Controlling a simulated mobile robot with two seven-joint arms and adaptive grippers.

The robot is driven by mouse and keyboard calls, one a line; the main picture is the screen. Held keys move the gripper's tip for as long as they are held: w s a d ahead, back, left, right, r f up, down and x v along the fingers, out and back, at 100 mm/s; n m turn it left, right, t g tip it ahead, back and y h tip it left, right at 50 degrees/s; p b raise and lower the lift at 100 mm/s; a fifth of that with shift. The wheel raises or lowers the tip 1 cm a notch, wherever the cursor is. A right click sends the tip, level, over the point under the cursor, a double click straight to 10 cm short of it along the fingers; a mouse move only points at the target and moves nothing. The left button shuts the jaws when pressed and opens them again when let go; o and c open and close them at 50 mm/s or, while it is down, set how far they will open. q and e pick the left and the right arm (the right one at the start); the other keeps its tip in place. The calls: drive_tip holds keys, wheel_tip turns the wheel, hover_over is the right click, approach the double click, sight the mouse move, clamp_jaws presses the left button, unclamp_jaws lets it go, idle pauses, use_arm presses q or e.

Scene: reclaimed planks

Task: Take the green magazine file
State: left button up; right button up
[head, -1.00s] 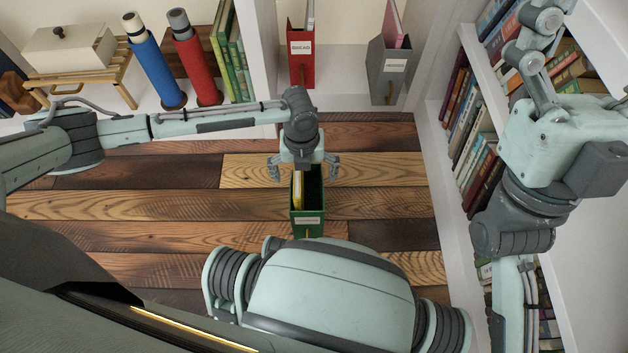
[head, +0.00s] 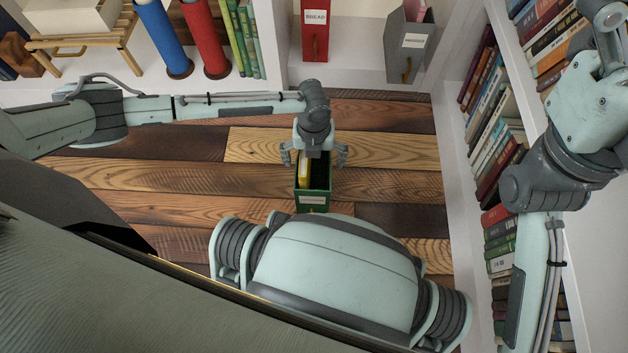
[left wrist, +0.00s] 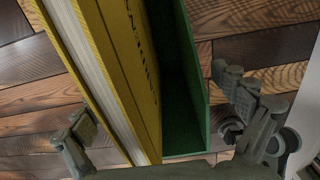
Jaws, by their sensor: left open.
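The green magazine file (head: 313,197) stands on the plank floor, with a pale label on its near face and a yellow book or magazine (head: 304,170) inside. My left gripper (head: 314,156) is above the file, open, its fingers apart on either side of it. In the left wrist view the green file (left wrist: 188,115) and the yellow item (left wrist: 125,60) lie between the open fingers of the left gripper (left wrist: 160,110); I see no contact. My right gripper (head: 604,60) is partly in view at the upper right, cut off by the frame edge; its fingertips are hidden.
A red file (head: 315,38) and a grey file (head: 409,50) stand on the low white shelf behind. Blue (head: 163,38) and red (head: 204,40) cylinders and green books are at the left. A bookcase (head: 463,200) stands at the right. Open plank floor surrounds the green file.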

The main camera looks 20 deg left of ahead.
use_arm(q)
drive_tip(key=shift+c, duration=0.6)
drive_tip(key=c, duration=1.7)
drive_tip(key=shift+w+r, duration=0.1)
drive_tip(key=shift+c, duration=0.7)
drive_tip(key=shift+r, duration=0.15)
